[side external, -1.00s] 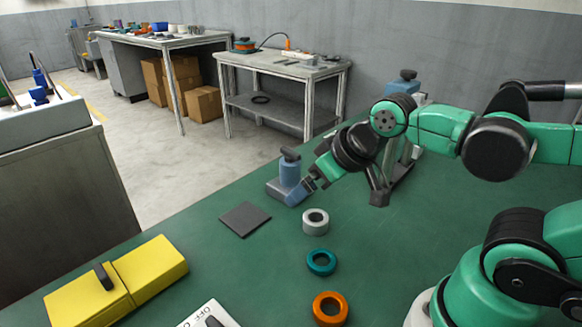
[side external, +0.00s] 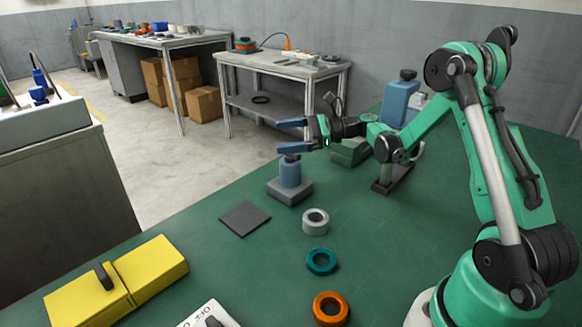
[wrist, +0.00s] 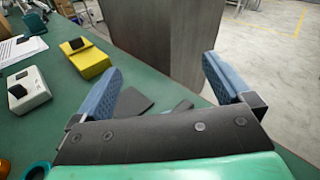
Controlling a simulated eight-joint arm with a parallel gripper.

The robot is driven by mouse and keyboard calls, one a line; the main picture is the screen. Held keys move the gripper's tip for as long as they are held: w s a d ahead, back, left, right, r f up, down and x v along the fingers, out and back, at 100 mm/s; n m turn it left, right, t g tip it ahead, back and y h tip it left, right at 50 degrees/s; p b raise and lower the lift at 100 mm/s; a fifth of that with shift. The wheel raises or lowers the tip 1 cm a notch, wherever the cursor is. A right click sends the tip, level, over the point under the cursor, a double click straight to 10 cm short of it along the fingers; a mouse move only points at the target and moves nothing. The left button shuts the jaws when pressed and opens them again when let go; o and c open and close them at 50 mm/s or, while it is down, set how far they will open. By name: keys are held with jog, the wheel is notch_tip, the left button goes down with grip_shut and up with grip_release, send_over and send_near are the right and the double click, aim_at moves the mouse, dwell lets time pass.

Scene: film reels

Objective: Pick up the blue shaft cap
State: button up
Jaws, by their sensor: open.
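A blue cylinder (side external: 290,172) with a dark knob on top stands upright on a square grey base (side external: 289,191) on the green table. It is the likeliest blue shaft cap, but I cannot be sure. My gripper (side external: 291,135) is open and empty, level and pointing left. Its lower finger appears just above the dark knob in the side view; I cannot tell whether they touch. In the wrist view my gripper (wrist: 161,66) shows its two blue fingers spread wide with nothing between them. The cylinder is not clearly visible there.
A dark square plate (side external: 245,219) lies left of the base. White (side external: 315,221), teal (side external: 321,261) and orange (side external: 330,308) rings lie toward the front. A yellow box (side external: 117,282) is at front left. A blue container (side external: 399,103) stands behind my arm.

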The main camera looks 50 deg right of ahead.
aim_at(282, 160)
jog(key=shift+s+d+f+m+t+y, duration=0.15)
jog(key=shift+d+f+m+t, duration=0.1)
jog(key=shift+d+m, duration=0.2)
jog(key=shift+s+d+f+m+t+y, duration=0.15)
jog(key=shift+d+m+t, duration=0.1)
jog(key=shift+d+m, duration=0.15)
jog(key=shift+w+d+f, duration=0.1)
jog(key=shift+d+f, duration=0.1)
jog(key=shift+f, duration=1.35)
notch_tip(282, 160, down, 4)
jog(key=shift+r, duration=0.1)
jog(key=shift+x, duration=1.55)
grip_shut()
